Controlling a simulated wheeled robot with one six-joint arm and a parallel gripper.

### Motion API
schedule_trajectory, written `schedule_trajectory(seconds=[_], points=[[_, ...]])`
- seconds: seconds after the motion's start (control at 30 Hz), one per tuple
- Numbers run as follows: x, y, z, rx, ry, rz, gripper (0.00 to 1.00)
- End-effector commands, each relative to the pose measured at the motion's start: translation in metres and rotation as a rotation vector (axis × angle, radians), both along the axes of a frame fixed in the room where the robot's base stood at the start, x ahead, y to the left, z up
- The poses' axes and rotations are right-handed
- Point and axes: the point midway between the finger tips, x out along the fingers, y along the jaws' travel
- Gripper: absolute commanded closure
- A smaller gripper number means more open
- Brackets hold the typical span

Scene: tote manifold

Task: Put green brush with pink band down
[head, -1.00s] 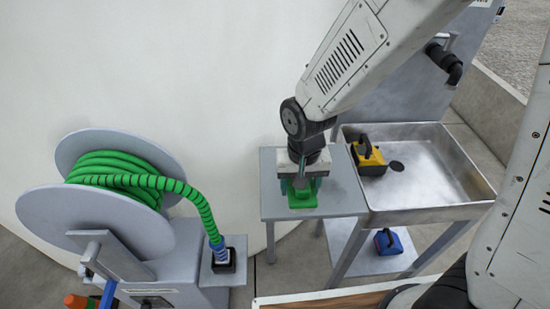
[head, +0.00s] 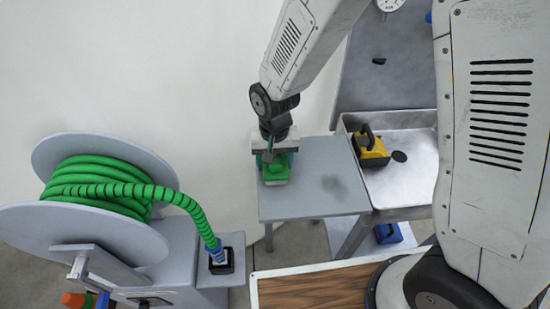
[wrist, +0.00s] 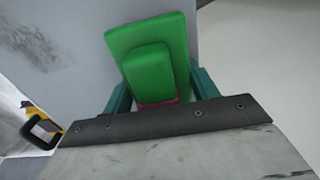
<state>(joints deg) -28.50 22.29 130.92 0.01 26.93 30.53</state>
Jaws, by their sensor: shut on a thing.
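The green brush (head: 278,170) is between the jaws of my gripper (head: 274,160), over the left part of the grey side table (head: 325,198) in the head view. In the wrist view the green brush (wrist: 150,55) sits between the two teal fingers of my gripper (wrist: 162,95), which are shut on it. A sliver of its pink band (wrist: 172,100) shows near the wrist plate. The rest of the band is hidden. I cannot tell whether the brush's underside touches the tabletop.
A dark smudge (head: 335,186) marks the otherwise clear tabletop right of the brush. A steel sink (head: 415,185) stands at the right with a yellow and black brush (head: 370,150) in it. A blue brush (head: 388,233) lies below. A hose reel (head: 100,200) stands left.

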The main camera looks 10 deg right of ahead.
Motion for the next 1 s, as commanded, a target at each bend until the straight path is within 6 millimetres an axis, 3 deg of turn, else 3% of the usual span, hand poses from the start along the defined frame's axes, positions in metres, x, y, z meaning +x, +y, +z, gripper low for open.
schedule_trajectory(seconds=[0.37, 0.4, 0.47, 1.0], points=[[-0.0002, 0.0009, -0.0045, 0.000, 0.000, 0.002, 0.78], [-0.0003, 0.0009, -0.0049, 0.000, 0.000, 0.002, 0.36], [-0.0005, 0.0007, -0.0050, 0.000, 0.000, 0.002, 0.20], [-0.0024, -0.0040, -0.0075, -0.006, 0.007, -0.001, 0.20]])
